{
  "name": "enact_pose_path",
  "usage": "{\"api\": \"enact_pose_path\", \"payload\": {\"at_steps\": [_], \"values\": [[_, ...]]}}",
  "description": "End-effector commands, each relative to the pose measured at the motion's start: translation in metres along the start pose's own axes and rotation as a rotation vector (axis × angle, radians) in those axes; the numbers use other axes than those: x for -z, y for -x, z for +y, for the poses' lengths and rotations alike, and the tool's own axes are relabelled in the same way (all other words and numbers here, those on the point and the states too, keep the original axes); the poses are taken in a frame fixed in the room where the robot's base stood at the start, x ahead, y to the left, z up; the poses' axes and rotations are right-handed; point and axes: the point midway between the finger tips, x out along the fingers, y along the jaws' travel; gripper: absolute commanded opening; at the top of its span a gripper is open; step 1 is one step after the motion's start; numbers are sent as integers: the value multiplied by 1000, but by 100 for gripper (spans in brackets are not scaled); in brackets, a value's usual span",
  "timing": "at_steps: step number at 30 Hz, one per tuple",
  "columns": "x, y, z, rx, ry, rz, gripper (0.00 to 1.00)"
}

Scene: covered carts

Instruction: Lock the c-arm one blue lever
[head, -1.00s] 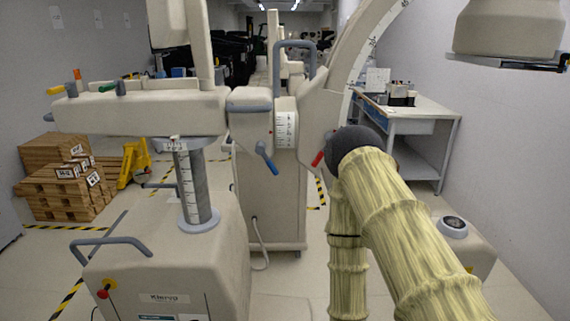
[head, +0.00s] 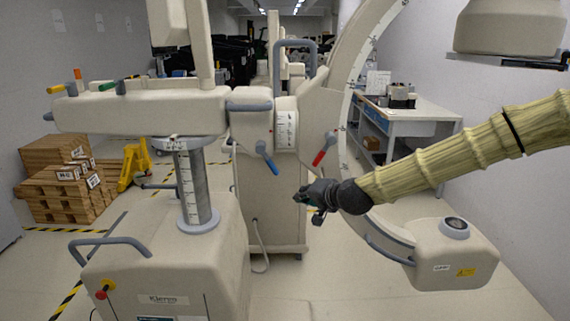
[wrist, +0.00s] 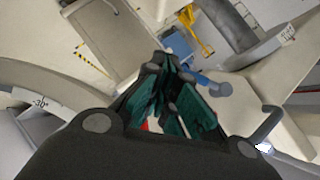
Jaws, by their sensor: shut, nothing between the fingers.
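The blue lever (head: 267,160) hangs angled down to the right on the front of the C-arm's central housing in the head view. In the wrist view the blue lever (wrist: 208,84) shows just beyond my fingers, to their right. My gripper (head: 301,198) is below and to the right of the blue lever in the head view, apart from it. In the wrist view my gripper (wrist: 172,72) has its teal-padded fingers shut and empty. A red lever (head: 324,150) sits right of the blue one, above my gripper; only a red sliver shows behind my fingers in the wrist view.
The curved C-arm (head: 345,85) rises behind my arm, with its lower end (head: 455,265) at the right. The base cart (head: 165,255) with a grey handle stands at the left. A side table (head: 410,115) stands against the right wall. Open floor lies at the lower middle.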

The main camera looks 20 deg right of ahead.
Motion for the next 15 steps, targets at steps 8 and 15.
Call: {"api": "enact_pose_path", "payload": {"at_steps": [8, 15], "values": [[75, 31, -57, 125, -81, 88, 0], [83, 35, -63, 138, -90, 96, 0]]}}
